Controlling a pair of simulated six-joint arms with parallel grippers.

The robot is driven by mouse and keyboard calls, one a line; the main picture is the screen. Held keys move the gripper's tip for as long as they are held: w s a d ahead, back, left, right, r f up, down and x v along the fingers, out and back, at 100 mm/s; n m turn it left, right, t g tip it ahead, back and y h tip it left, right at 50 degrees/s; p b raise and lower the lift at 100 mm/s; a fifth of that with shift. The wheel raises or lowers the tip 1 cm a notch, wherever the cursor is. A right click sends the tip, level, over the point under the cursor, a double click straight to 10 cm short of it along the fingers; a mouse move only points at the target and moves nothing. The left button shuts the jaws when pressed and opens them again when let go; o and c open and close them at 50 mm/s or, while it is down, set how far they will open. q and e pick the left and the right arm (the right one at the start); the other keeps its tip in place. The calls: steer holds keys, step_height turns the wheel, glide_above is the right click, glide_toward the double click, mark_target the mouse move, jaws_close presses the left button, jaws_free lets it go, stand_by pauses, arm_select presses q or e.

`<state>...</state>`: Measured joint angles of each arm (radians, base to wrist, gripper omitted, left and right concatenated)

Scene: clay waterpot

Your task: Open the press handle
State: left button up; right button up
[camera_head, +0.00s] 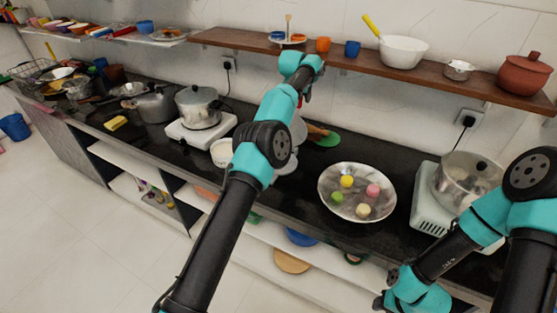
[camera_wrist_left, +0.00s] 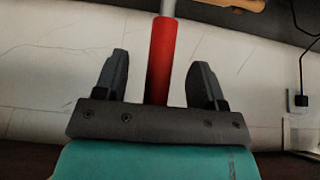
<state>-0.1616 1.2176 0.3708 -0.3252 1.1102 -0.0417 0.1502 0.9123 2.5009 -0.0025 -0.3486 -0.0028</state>
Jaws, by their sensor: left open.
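The press handle has a red grip (camera_wrist_left: 162,55) with a pale metal rod at its upper end. In the left wrist view it stands upright between the two dark fingers of my left gripper (camera_wrist_left: 160,78). The fingers are open, with a gap on both sides of the grip. In the head view my left arm hides most of the press, and only a small bit of red shows below my left wrist. The right gripper is not seen; only links of my right arm show at the lower right.
A wooden shelf (camera_head: 355,61) with bowls and cups runs along the wall above. A steel plate with coloured balls (camera_head: 329,192) is right of my left arm. A pot (camera_head: 198,106) on a white stove stands left. A lidded pot (camera_head: 463,178) is at right.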

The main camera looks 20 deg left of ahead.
arm_select(q)
steer(key=v, duration=0.7)
steer(key=shift+s+r, duration=0.25)
steer(key=shift+r, duration=0.15)
stand_by(0.4)
steer(key=shift+a, duration=0.1)
